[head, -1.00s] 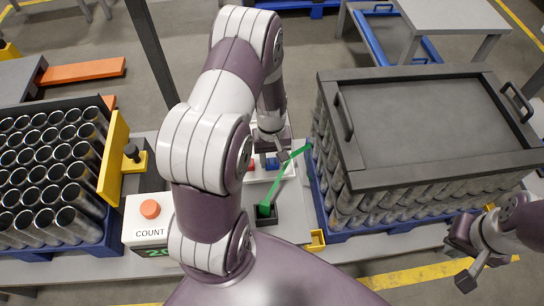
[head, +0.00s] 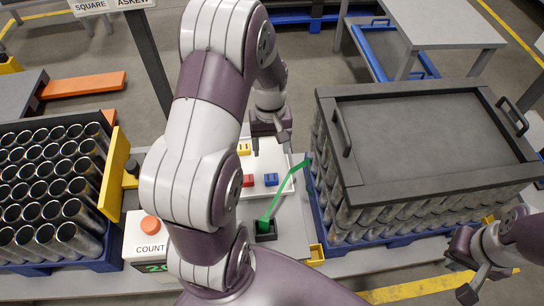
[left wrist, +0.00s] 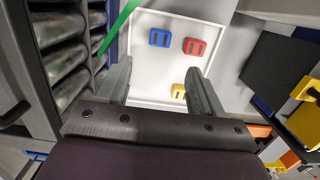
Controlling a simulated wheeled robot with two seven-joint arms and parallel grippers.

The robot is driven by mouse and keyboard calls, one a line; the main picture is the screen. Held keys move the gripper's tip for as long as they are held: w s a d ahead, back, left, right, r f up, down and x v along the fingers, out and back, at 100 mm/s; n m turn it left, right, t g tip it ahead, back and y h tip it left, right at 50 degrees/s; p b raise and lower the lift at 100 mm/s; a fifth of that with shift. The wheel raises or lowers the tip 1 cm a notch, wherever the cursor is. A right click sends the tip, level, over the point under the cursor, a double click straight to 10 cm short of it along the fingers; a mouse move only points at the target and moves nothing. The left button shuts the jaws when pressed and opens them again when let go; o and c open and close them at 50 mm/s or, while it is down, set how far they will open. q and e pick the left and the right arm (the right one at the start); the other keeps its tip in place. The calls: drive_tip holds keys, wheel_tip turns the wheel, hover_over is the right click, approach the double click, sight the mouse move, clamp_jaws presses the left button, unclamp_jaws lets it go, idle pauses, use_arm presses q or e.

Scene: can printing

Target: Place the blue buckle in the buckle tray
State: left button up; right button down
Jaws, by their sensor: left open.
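The blue buckle (head: 271,179) lies in the white buckle tray (head: 262,206), beside a red buckle (head: 249,181). A yellow buckle (head: 244,148) lies further back in the tray. My left gripper (head: 268,141) is open and empty above the back part of the tray, apart from the blue buckle. In the left wrist view the blue buckle (left wrist: 160,38), red buckle (left wrist: 194,46) and yellow buckle (left wrist: 179,91) all rest inside the tray (left wrist: 146,20), beyond my open fingers (left wrist: 158,78). My right gripper (head: 467,268) is at the lower right, its fingers apart and empty.
A green strip (head: 287,187) rises from a dark holder (head: 266,232) in front of the tray. Stacked cans under a dark lid (head: 430,125) stand close on the right. A can crate (head: 45,190) and a COUNT box (head: 150,248) stand on the left.

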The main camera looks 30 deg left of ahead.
use_arm(q)
drive_tip(key=s+d+r+m+t, duration=0.2)
drive_tip(key=s+d+r+m, duration=0.4)
drive_tip(key=s+d+m, duration=0.1)
drive_tip(key=d+m, duration=0.1)
drive_tip(key=d, duration=0.1)
drive_tip(key=shift+s+d+r+t+y, duration=0.15)
drive_tip(key=shift+d+t+y, duration=0.15)
drive_tip(key=shift+d+y, duration=0.1)
